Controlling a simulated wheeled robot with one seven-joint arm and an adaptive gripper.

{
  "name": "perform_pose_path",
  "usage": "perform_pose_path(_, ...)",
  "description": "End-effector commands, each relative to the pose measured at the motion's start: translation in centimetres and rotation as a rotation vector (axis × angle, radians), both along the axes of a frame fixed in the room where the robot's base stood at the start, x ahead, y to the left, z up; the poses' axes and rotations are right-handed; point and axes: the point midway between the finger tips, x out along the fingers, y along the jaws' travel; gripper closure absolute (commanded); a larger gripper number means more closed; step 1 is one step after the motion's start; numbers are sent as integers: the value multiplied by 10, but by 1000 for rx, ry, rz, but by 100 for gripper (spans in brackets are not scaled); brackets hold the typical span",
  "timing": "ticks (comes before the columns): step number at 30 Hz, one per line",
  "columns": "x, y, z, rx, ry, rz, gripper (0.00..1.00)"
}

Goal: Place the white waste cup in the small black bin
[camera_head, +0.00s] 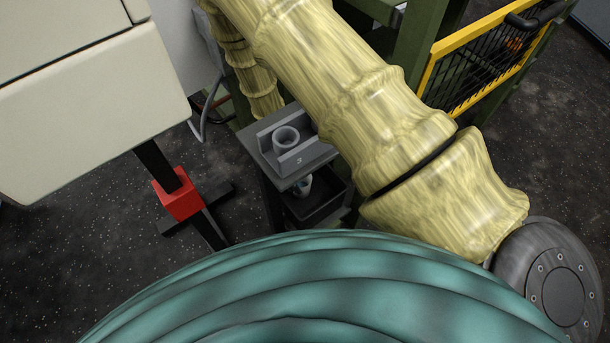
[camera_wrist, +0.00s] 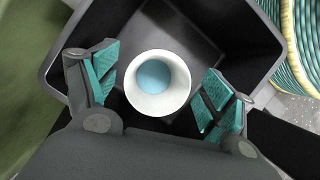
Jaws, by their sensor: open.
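The white waste cup (camera_wrist: 157,104) shows its round open mouth and a pale blue inside in the wrist view. It is between the teal-padded fingers of my gripper (camera_wrist: 160,84), which is open, with a gap on each side of the cup. The small black bin (camera_wrist: 255,52) surrounds the cup in this view. I cannot tell whether the cup rests on the bin floor. My gripper is not visible in the head view.
The grey table (camera_head: 306,171) overhangs part of the bin and carries a grey holder marked 3 with a grey cup (camera_head: 286,138). A yellow-framed mesh guard (camera_head: 490,65) stands at upper right. A red block on a stand (camera_head: 178,199) is at left, beside open dark floor.

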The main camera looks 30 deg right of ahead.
Motion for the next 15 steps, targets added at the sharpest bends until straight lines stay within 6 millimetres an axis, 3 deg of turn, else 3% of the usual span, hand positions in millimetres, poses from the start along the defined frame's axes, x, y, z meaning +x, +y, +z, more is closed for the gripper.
perform_pose_path(15,26,17,84,1,-3,0,18)
